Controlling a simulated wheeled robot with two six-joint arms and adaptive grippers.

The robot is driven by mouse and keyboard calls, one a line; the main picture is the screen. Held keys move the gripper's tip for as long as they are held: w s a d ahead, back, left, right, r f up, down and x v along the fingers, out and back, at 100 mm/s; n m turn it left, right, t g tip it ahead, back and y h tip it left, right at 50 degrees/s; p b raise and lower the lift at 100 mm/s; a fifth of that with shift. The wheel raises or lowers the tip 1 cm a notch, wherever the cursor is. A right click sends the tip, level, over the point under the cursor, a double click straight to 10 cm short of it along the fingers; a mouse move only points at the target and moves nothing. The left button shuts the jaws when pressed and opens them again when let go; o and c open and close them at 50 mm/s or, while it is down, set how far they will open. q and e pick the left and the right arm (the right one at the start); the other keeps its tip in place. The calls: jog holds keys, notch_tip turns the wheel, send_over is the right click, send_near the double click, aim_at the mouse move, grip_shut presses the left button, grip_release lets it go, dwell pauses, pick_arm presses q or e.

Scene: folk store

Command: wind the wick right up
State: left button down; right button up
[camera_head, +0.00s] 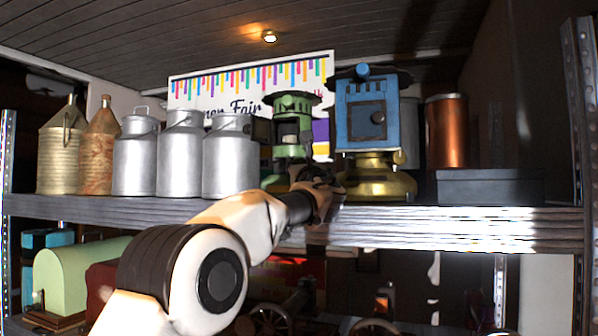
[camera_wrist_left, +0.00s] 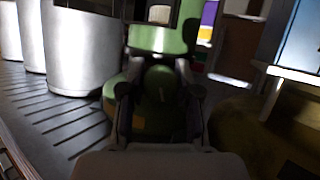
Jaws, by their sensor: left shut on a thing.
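A green lantern (camera_head: 291,122) stands on the upper shelf, left of a blue lantern (camera_head: 362,114) with a round brass base (camera_head: 378,184). My left gripper (camera_head: 317,178) is in front of the green lantern's lower part and hides some of it. In the left wrist view, the green lantern (camera_wrist_left: 162,38) is straight ahead. My left gripper (camera_wrist_left: 161,92) is shut there on a round, dark green knob (camera_wrist_left: 161,80) low on its front. The wick is not clearly visible. My right gripper is not in view.
Several metal milk cans (camera_head: 180,155) stand to the left, with two conical cans (camera_head: 62,150) beyond. A copper cylinder (camera_head: 446,132) and a dark box (camera_head: 490,187) stand to the right. The shelf's front edge (camera_head: 450,225) runs below my gripper.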

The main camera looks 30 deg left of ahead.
pick_arm(q)
jog(key=m+t+h+b, duration=0.1)
jog(key=m, duration=0.2)
jog(key=shift+s+r, duration=0.1)
jog(key=shift+r+m+t+h, duration=0.15)
jog(key=shift+m+t+h, duration=0.35)
jog(key=shift+m, duration=0.7)
jog(key=c, duration=0.8)
grip_release()
jog(key=shift+d, duration=0.15)
